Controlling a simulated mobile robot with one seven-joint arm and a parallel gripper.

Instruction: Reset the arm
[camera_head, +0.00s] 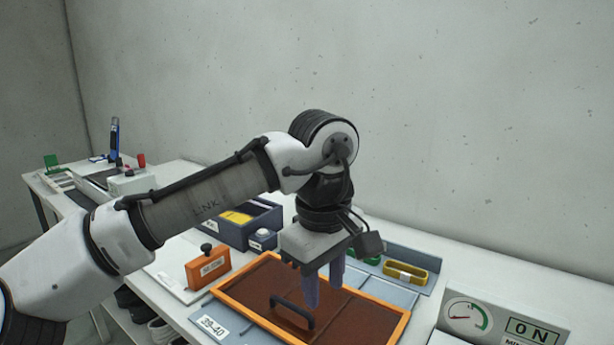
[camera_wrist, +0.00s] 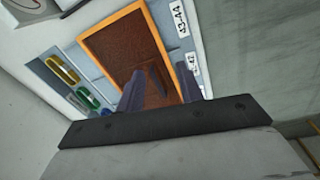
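My gripper (camera_head: 324,290) points down over an orange-framed brown panel (camera_head: 245,292) with a black handle (camera_head: 292,312). In the wrist view its two dark fingers (camera_wrist: 160,88) stand apart, with nothing held between them. The panel (camera_wrist: 110,48) and its dark handle (camera_wrist: 157,78) show beyond the fingers there. In the head view the fingers overlap the panel near the handle; whether they touch it I cannot tell. My arm is bent, reaching from the lower left across the table.
An orange block with a black knob (camera_head: 208,268) and a dark blue bin (camera_head: 243,228) stand left of the panel. A yellow holder (camera_head: 405,273) lies behind it. A gauge box (camera_head: 470,318) stands at the right. Another table (camera_head: 60,190) is at far left.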

